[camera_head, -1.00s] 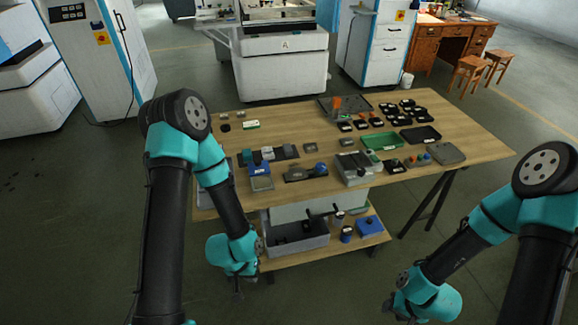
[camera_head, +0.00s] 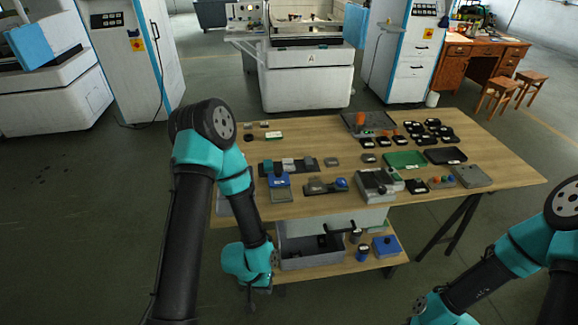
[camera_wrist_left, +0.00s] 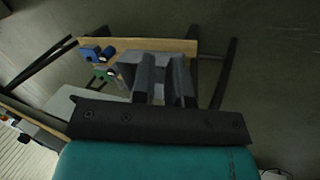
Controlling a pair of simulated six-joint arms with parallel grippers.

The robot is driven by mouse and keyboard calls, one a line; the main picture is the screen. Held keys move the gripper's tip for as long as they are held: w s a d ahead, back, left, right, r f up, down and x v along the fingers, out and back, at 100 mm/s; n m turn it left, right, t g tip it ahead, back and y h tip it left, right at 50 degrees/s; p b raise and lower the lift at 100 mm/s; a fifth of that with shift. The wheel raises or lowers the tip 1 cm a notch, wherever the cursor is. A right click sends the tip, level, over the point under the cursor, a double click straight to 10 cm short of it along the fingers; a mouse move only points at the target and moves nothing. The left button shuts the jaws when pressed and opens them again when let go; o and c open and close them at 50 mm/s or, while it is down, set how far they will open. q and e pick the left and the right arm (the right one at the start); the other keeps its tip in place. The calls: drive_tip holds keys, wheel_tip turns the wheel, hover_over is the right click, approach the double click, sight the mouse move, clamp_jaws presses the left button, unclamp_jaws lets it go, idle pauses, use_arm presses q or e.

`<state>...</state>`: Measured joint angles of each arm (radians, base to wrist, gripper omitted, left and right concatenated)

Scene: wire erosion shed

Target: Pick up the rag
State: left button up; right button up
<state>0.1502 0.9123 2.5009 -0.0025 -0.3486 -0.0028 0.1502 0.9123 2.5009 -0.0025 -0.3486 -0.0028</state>
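I cannot pick out the rag for certain. A flat grey piece (camera_head: 472,176) at the right end of the workbench may be it, but it is too small to tell. My left gripper (camera_head: 251,296) hangs low, in front of the bench's left side and apart from everything on it. In the left wrist view its two dark fingers (camera_wrist_left: 161,80) stand apart with nothing visibly held between them. My right arm shows at the lower right of the head view, but its gripper is out of the picture.
The wooden workbench (camera_head: 310,142) holds small parts, a green tray (camera_head: 404,159) and a dark tray (camera_head: 446,155). Its lower shelf holds a grey bin (camera_head: 302,258) and a blue box (camera_head: 387,246). Stools (camera_head: 497,94) stand at the back right. Floor left of the bench is clear.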

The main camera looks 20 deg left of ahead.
use_arm(q)
drive_tip(key=o, duration=1.3)
drive_tip(key=shift+o, duration=0.2)
drive_tip(key=shift+w, duration=0.15)
